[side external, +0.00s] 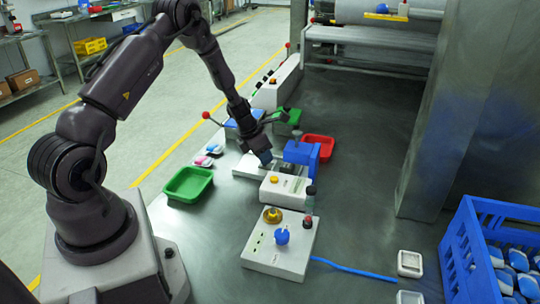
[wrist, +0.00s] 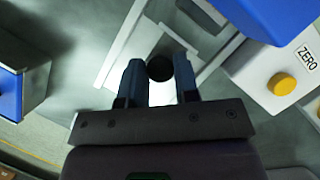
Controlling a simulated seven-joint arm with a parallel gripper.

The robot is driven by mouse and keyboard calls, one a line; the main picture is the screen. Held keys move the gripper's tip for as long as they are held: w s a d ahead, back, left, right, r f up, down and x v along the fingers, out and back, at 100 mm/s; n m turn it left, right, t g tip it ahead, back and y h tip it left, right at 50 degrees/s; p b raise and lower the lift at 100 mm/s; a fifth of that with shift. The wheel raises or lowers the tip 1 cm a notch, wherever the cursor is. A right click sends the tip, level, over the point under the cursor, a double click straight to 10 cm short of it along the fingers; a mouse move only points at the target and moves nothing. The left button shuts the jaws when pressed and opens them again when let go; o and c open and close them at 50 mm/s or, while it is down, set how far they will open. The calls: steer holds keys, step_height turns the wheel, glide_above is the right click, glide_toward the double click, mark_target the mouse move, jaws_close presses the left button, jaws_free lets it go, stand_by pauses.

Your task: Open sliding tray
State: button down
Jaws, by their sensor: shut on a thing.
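The sliding tray is a pale flat metal piece with raised edges (wrist: 122,45) in the wrist view. In the side view it shows as a light plate (side external: 245,167) left of a blue housing (side external: 322,150). A round black knob (wrist: 159,67) stands on the tray. My gripper (wrist: 159,74) has its two dark fingers on either side of the knob and is shut on it. In the side view my gripper (side external: 265,158) points down over the tray, and the knob is hidden there.
A white box with a yellow button (side external: 274,179) marked ZERO stands in front of the housing. A green bin (side external: 188,185) is at left, a red bin (side external: 318,149) behind. A control box with a blue knob (side external: 282,237) stands nearer.

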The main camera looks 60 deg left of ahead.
steer(key=s+a, duration=0.6)
steer(key=shift+s+a, duration=0.1)
steer(key=shift+s, duration=0.05)
steer(key=c, duration=0.9)
jaws_free()
steer(key=shift+o, duration=0.2)
steer(key=v, duration=1.3)
